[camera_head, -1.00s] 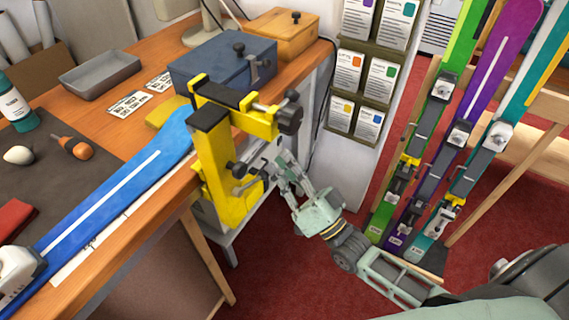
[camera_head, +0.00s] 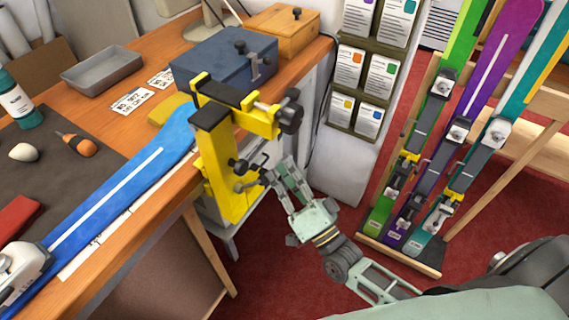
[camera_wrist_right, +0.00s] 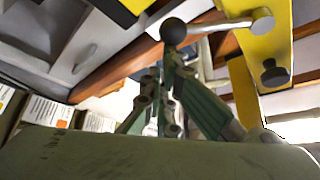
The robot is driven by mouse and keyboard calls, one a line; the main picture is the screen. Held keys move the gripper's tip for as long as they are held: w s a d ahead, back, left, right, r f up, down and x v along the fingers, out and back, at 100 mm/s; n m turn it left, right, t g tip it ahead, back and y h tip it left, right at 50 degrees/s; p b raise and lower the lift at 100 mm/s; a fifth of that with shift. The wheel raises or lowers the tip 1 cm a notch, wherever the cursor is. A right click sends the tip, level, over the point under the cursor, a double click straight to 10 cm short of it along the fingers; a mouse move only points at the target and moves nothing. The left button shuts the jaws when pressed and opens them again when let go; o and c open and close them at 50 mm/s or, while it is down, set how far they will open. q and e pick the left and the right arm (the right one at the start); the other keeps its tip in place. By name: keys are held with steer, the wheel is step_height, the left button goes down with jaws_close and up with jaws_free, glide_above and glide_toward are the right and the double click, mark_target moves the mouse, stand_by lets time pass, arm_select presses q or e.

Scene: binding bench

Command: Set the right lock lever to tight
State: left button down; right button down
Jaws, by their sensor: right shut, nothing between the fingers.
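The yellow vise (camera_head: 222,165) stands at the right edge of the workbench, with a black clamp knob (camera_head: 290,112) at its top. A lock lever, a metal rod with a black ball end, is on its right side (camera_head: 249,184). In the right wrist view the lever's rod (camera_wrist_right: 222,25) and black ball (camera_wrist_right: 173,33) show clearly. My right gripper (camera_head: 271,173) is shut and empty beside the vise, its fingertips close to the lever. In the wrist view its fingertips (camera_wrist_right: 170,70) are just below the ball; I cannot tell whether they touch. My left gripper is out of view.
A blue ski (camera_head: 120,190) lies along the bench to the vise. A blue box (camera_head: 220,62) and a wooden box (camera_head: 283,32) stand behind it. A card rack (camera_head: 360,90) and several upright skis (camera_head: 425,150) are to the right. Red floor lies below.

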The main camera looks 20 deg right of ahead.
steer(key=s+a+f+m+g+h+p, duration=0.3)
steer(key=f+m+p, duration=0.4)
steer(key=m, duration=0.4)
steer(key=shift+s+a+m+g, duration=0.3)
steer(key=shift+s+a+g, duration=0.5)
steer(key=shift+a, duration=0.45)
steer(key=shift+w+f, duration=0.15)
steer(key=s+d+r, duration=0.1)
steer(key=s, duration=1)
steer(key=shift+s+d+r, duration=0.25)
steer(key=shift+s+d, duration=0.1)
steer(key=shift+s, duration=0.05)
